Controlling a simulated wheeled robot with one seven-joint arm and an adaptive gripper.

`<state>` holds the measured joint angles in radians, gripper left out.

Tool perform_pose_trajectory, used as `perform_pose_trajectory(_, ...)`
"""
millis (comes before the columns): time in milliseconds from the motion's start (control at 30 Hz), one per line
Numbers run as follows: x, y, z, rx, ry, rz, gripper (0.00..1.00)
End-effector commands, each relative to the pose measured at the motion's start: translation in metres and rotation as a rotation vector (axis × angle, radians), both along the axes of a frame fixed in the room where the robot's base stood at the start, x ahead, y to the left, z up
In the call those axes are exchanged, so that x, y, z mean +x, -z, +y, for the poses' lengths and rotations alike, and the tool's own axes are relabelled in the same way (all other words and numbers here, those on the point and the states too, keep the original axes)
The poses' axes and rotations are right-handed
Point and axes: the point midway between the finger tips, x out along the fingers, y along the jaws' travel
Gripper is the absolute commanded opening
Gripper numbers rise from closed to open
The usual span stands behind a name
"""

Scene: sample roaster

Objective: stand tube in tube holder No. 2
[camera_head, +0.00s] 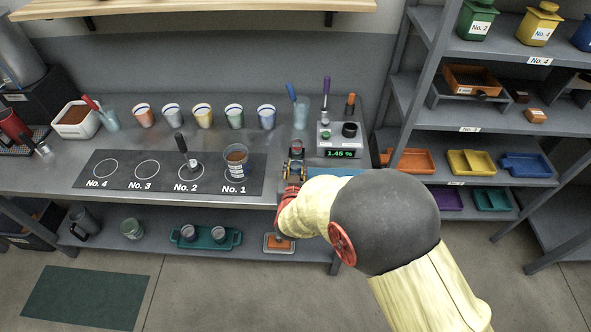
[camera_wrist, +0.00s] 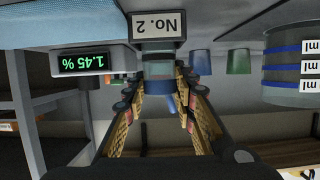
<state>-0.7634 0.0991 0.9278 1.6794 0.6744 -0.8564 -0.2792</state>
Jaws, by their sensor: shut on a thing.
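My gripper (camera_head: 293,168) is at the counter's front, between the No. 1 spot and the meter. In the wrist view, which is upside down, its two fingers (camera_wrist: 160,95) are closed around a clear tube (camera_wrist: 158,70). In the head view, a round reddish-brown top (camera_head: 297,147) shows just beyond the fingers; I cannot tell if it is the tube's. A grey tube holder labelled No. 2 (camera_wrist: 160,25) is in line with the tube, at its table end. I cannot tell whether the tube is inside the holder or just above it.
The meter (camera_head: 339,139) reading 1.45 % stands to the gripper's right. A marked beaker (camera_head: 236,158) of brown contents stands on spot No. 1, to the left. A row of cups (camera_head: 234,117) stands behind. A glass with a blue-handled tool (camera_head: 300,112) stands behind the gripper.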

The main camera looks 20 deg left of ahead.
Motion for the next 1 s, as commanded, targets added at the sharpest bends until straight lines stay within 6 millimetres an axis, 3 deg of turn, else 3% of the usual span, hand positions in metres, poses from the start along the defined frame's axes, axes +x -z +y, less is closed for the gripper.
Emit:
perform_pose_trajectory(233, -0.0002, 0.0037, 0.0000, 0.000, 0.000, 0.000, 0.01)
perform_pose_trajectory(267, -0.0002, 0.0028, -0.0001, 0.000, 0.000, 0.001, 0.28)
perform_pose_trajectory(533, -0.0002, 0.0024, -0.0001, 0.000, 0.000, 0.001, 0.44)
perform_pose_trajectory(933, -0.0003, -0.0030, -0.0001, 0.000, 0.000, 0.000, 0.45)
perform_pose_trajectory(1000, -0.0085, -0.0050, -0.0013, -0.001, -0.001, 0.002, 0.45)
